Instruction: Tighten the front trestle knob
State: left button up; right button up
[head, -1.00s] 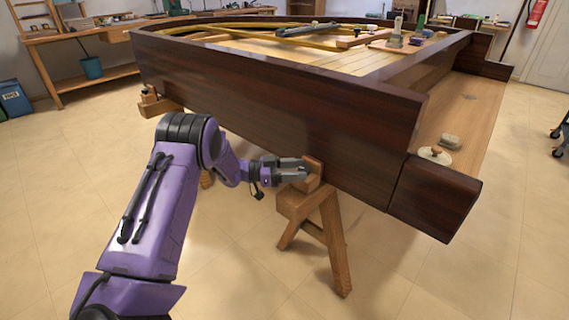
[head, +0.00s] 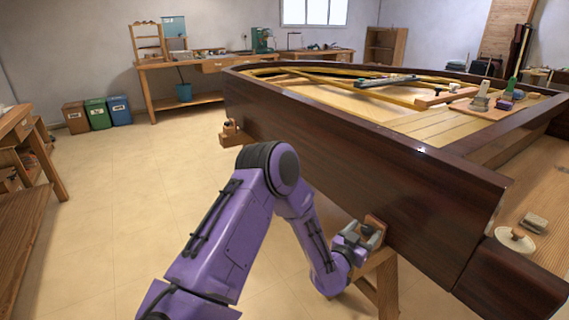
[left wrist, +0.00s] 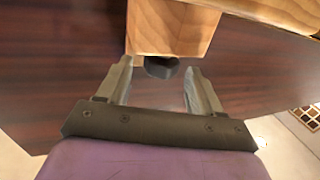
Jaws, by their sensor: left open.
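The front trestle (head: 384,284) stands under the near side of the piano case, with a wooden block at its top against the case. In the left wrist view the dark knob (left wrist: 161,67) sits at the end of the light wooden trestle part (left wrist: 172,28). My left gripper (head: 362,232) is at that block in the head view. In the left wrist view my left gripper (left wrist: 160,82) is open, its fingers on either side of the knob, with a gap to each side. The knob is hidden in the head view. My right gripper is not in view.
The dark wooden piano case (head: 380,165) fills the right of the head view, with small tools on it. A second trestle end (head: 232,133) shows farther back. A workbench (head: 225,66) and bins (head: 98,114) stand behind.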

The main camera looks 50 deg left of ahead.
pick_arm(q)
jog(key=s+d+f+n+g+p, duration=0.1)
jog(key=s+d+f+g+p, duration=0.1)
jog(key=s, duration=0.9)
jog(key=s+d+f+n+g+p, duration=0.1)
jog(key=s+f+g+p, duration=0.3)
jog(key=s, duration=0.7)
jog(key=s+d+f+n+g+p, duration=0.1)
jog(key=s+d+f+g+p, duration=0.2)
jog(key=s, duration=0.8)
notch_tip(320, 180, down, 3)
jog(key=g+p, duration=0.1)
jog(key=g, duration=0.2)
jog(key=shift+d+r+n+g+h, duration=0.15)
jog(key=shift+n+g+h, duration=0.15)
